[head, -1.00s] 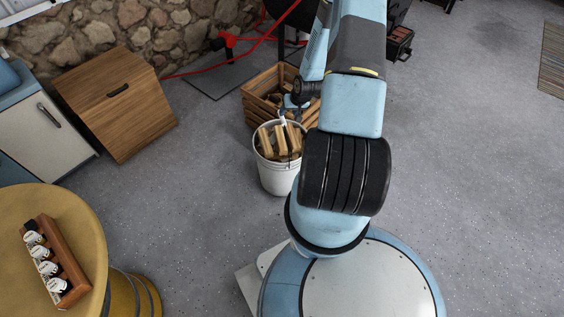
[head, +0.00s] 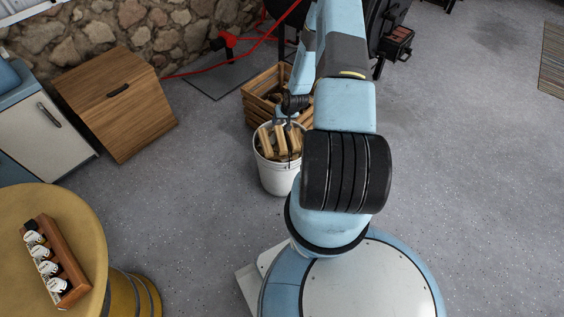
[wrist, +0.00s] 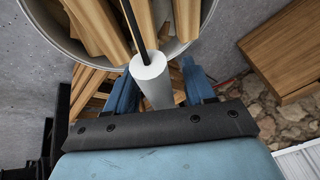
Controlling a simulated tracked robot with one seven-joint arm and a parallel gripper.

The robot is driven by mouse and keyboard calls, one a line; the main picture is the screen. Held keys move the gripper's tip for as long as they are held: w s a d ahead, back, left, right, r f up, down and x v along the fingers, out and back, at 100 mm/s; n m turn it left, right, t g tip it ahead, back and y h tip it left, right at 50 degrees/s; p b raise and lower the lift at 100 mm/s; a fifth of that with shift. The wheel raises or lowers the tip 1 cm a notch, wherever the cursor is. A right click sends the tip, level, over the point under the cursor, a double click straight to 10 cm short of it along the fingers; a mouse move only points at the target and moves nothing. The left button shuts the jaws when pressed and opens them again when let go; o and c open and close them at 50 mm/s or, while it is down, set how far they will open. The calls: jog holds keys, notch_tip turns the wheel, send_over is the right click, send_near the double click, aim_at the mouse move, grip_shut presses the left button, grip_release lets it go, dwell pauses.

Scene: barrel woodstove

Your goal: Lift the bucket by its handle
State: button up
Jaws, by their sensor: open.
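The white bucket (head: 277,181) stands upright on the floor, holding several split logs; part of its rim (wrist: 58,38) shows in the wrist view. Its handle has a white grip (wrist: 149,72) on a dark wire, raised above the logs. My gripper (wrist: 160,86) is open, with one blue finger on each side of the white grip. In the head view my gripper (head: 287,116) is over the bucket's far side, and the white grip is hidden there. I cannot tell whether either finger touches the grip.
A wooden crate (head: 253,112) with logs stands close behind the bucket. A wooden cabinet (head: 117,102) is at left, and a round yellow table (head: 80,215) at front left. The floor between them and the bucket is clear.

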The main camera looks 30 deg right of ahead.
jog(key=shift+w+f, duration=0.1)
jog(key=shift+f, duration=0.05)
jog(key=shift+c, duration=0.4)
grip_shut()
dwell(0.8)
jog(key=shift+w, duration=0.1)
